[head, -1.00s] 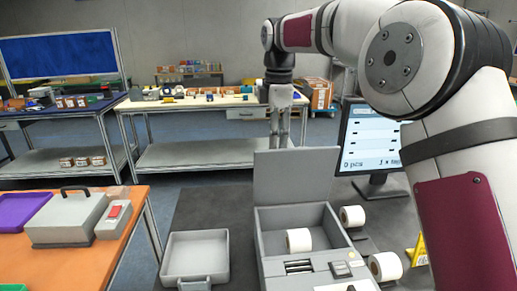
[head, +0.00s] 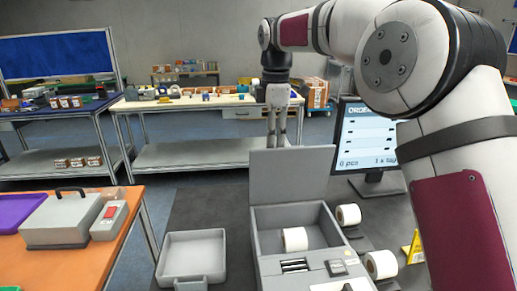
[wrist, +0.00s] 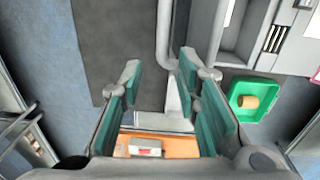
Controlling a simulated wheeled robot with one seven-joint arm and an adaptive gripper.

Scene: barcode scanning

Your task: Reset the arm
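My gripper (head: 277,143) hangs fingers down, just behind the raised lid of the grey printer-like machine (head: 262,262). In the wrist view its teal-padded fingers (wrist: 162,85) stand apart with nothing between them, so it is open and empty. My arm reaches across the upper right of the head view with its forearm held high. No object is in contact with the fingers as far as I can see.
A white paper roll (head: 295,239) sits in the open machine, and other rolls lie to its right near the monitor (head: 363,140). A grey tray (head: 192,258) is at left. The orange table (head: 75,268) bears a grey case (head: 62,219). A green bin (wrist: 234,103) holds a tan roll.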

